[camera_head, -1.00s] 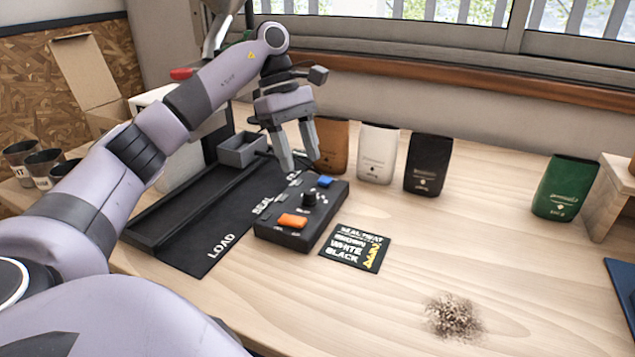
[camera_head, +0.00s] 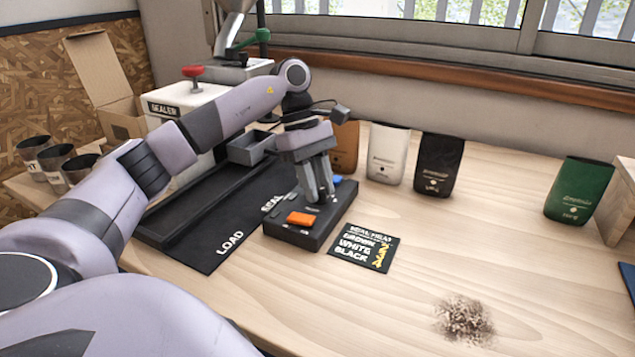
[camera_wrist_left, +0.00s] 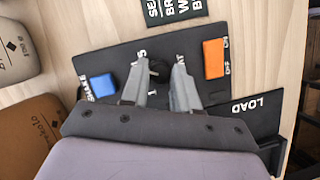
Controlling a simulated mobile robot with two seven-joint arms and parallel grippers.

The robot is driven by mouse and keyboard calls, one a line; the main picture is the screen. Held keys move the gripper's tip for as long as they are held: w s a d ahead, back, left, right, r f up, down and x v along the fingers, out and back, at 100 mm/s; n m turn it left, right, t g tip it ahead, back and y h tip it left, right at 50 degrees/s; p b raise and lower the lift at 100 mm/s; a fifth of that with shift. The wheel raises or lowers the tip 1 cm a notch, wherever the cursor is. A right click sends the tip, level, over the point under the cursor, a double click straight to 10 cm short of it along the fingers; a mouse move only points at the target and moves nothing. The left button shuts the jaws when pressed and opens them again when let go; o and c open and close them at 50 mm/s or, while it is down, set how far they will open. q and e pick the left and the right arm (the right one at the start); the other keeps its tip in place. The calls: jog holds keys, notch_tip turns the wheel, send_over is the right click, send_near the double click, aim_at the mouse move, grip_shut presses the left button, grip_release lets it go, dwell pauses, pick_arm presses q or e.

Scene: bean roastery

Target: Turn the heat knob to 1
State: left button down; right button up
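The black control box (camera_head: 290,236) lies on the table with an orange rocker switch (camera_head: 301,218) at its near end and a blue button (camera_head: 336,180) at its far end. My left gripper (camera_head: 319,199) is down over the middle of the box. In the left wrist view, the dark round heat knob (camera_wrist_left: 160,70) sits between the two fingertips, which appear to press against its sides. The blue button (camera_wrist_left: 101,85) and the orange switch (camera_wrist_left: 213,58) flank it. The knob's pointer and most of its scale are hidden by the fingers. My right gripper is not in view.
A label card (camera_head: 362,249) lies right of the box. The black loading mat (camera_head: 205,248) and a white sealer (camera_head: 190,108) are to the left. Brown, white (camera_head: 388,155), black (camera_head: 438,165) and green (camera_head: 578,190) bags stand behind. Spilled grounds (camera_head: 464,320) lie front right.

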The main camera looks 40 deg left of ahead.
pick_arm(q)
jog(key=shift+n, duration=0.3)
jog(key=n+t, duration=0.1)
jog(key=n, duration=0.2)
jog(key=shift+s+n+t, duration=0.15)
jog(key=shift+n+t, duration=0.15)
jog(key=n, duration=0.2)
jog(key=n+t+y, duration=0.1)
jog(key=n, duration=0.1)
jog(key=shift+s+t, duration=0.1)
jog(key=shift+t, duration=0.2)
jog(key=n+t+y, duration=0.1)
jog(key=n, duration=0.4)
jog(key=shift+d, duration=0.15)
jog(key=n+y, duration=0.1)
jog(key=n, duration=0.1)
jog(key=n+y, duration=0.1)
jog(key=n, duration=0.1)
jog(key=shift+s+d+n+t, duration=0.1)
jog(key=shift+d+n+t, duration=0.05)
jog(key=shift+n+t, duration=0.2)
jog(key=c, duration=0.9)
grip_release()
